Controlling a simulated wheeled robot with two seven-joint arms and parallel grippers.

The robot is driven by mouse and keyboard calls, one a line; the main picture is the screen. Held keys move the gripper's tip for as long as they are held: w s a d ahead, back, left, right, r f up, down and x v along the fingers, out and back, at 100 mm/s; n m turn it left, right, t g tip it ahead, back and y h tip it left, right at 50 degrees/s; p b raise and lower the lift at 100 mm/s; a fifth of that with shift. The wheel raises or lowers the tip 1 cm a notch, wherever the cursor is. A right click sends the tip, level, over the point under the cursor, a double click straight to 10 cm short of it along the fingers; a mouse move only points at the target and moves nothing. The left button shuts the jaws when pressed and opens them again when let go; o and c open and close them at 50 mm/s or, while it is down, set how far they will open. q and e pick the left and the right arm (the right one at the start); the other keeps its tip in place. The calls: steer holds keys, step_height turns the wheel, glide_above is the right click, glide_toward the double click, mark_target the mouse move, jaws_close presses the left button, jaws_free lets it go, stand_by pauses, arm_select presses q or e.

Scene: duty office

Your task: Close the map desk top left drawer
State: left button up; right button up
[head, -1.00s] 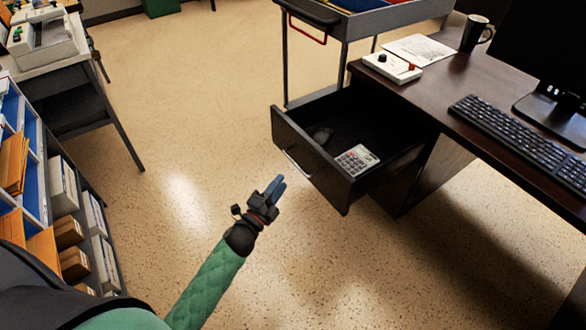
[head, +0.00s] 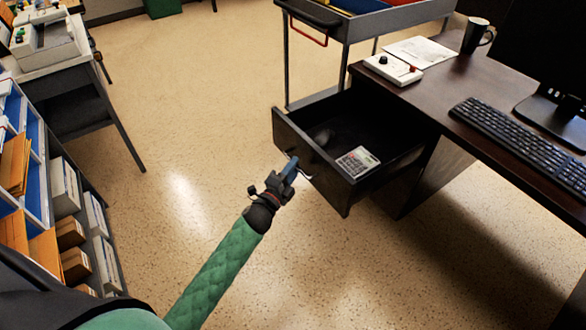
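The map desk (head: 425,100) is dark brown and stands at the right. Its top left drawer (head: 310,160) is pulled out, with a calculator (head: 357,162) and a dark rounded object (head: 322,136) inside. The drawer front has a light metal handle (head: 304,174), partly hidden by my gripper. My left gripper (head: 291,168) is at the drawer front, its blue fingertips at or very near the handle. The fingers look close together, but I cannot tell whether they grip anything. My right gripper is not in view.
A grey cart (head: 370,22) stands behind the drawer. A keyboard (head: 515,140), a control box (head: 393,69), paper (head: 420,50) and a mug (head: 477,36) are on the desk. A shelf (head: 60,215) with boxes stands at the left. The floor between is clear.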

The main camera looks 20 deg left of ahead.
arm_select(q)
jaws_close()
